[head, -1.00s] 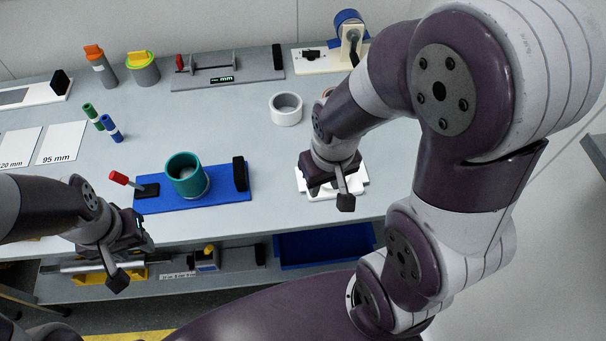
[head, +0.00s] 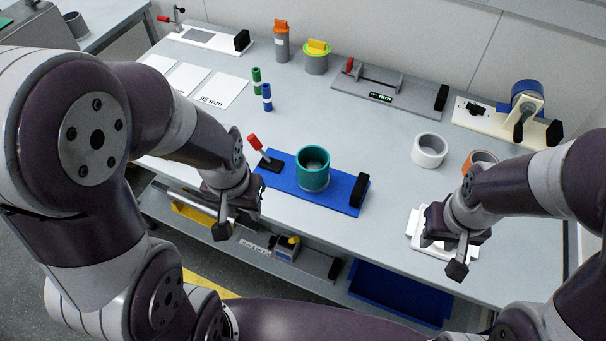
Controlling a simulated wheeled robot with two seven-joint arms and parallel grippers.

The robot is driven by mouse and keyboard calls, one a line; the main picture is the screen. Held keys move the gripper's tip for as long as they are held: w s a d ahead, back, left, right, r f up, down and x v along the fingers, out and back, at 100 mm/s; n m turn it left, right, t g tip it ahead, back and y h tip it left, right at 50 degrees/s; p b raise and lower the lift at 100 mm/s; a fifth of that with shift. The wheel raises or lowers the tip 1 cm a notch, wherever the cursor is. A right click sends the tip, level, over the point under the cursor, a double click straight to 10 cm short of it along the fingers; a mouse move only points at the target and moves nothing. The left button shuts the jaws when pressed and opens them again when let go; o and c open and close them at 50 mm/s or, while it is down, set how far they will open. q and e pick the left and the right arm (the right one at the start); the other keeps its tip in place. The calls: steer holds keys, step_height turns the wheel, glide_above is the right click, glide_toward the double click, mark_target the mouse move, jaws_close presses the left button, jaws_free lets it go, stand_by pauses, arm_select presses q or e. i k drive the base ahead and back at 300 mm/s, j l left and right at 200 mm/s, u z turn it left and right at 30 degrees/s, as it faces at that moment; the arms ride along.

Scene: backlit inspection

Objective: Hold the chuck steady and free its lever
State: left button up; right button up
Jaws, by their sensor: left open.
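The chuck is a blue base plate (head: 335,196) on the grey table. A teal cup (head: 313,170) stands upright on it, a black block (head: 360,192) is at its right end, and a red-handled lever (head: 255,143) rises at a slant from its left end. My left gripper (head: 238,216) is open and empty, in front of and left of the plate, apart from the lever and cup. My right gripper (head: 458,255) hangs over a white pad (head: 414,228) at the table's front right, away from the chuck; its finger gap is hidden.
Behind stand a white ring (head: 429,150), an orange ring (head: 481,160), a grey measuring fixture (head: 390,93) and a white fixture with a blue roll (head: 526,95). Green (head: 257,80) and blue (head: 267,97) cylinders stand left. A lower shelf holds a blue tray (head: 400,294). Table between chuck and rings is clear.

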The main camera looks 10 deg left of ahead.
mark_target(252, 140)
steer(key=i+j+z, duration=0.2)
steer(key=j, duration=0.4)
steer(key=j+z, duration=0.25)
steer(key=j, duration=0.35)
steer(key=k, duration=0.05)
